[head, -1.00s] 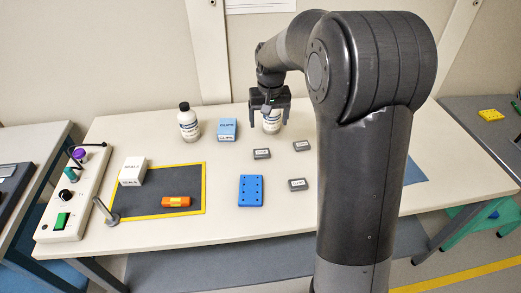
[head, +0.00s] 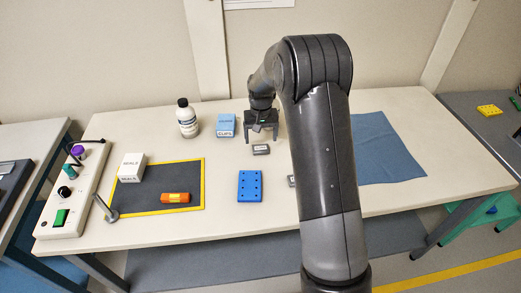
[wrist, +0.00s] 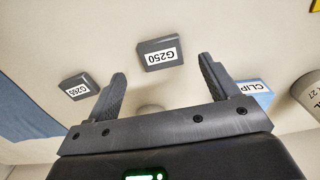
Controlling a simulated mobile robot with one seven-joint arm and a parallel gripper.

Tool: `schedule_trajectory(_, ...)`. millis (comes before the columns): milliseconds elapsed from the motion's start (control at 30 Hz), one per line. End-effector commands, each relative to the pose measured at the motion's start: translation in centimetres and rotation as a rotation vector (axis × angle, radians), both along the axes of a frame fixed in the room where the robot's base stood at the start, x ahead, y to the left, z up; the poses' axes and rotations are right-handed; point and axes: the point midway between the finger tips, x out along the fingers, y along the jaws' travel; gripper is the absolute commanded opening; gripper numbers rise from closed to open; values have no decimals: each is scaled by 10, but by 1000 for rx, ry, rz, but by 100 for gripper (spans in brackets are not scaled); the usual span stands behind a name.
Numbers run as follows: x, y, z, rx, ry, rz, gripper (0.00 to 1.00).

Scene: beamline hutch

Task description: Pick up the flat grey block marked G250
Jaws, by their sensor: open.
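The flat grey block marked G250 (wrist: 159,54) lies on the table, its label readable but upside down in the wrist view. In the head view it appears to be the grey block (head: 261,149) just on the near side of my gripper (head: 262,138). My gripper is open and empty above the table, fingers pointing down. In the wrist view the block lies beyond and between the fingertips (wrist: 162,70), apart from them. A second labelled grey block (wrist: 76,88), apparently G265, lies to its left there. Another grey block (head: 291,181) is partly hidden by my arm.
A blue CLIPS box (head: 226,125) and a white bottle (head: 187,122) stand left of my gripper. A blue plate with holes (head: 250,186) lies nearer. A yellow-edged dark mat (head: 150,208) holds a white box (head: 131,167) and an orange item (head: 175,198). A blue cloth (head: 385,150) lies right.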

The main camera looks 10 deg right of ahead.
Motion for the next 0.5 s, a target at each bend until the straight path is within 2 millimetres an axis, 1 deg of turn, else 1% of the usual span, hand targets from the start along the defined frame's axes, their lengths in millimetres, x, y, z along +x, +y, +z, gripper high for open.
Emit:
schedule_trajectory(300,3,1,-43,0,3,0,80)
schedule_trajectory(400,3,1,-49,0,1,0,80)
schedule_trajectory(500,4,1,-49,0,0,0,80)
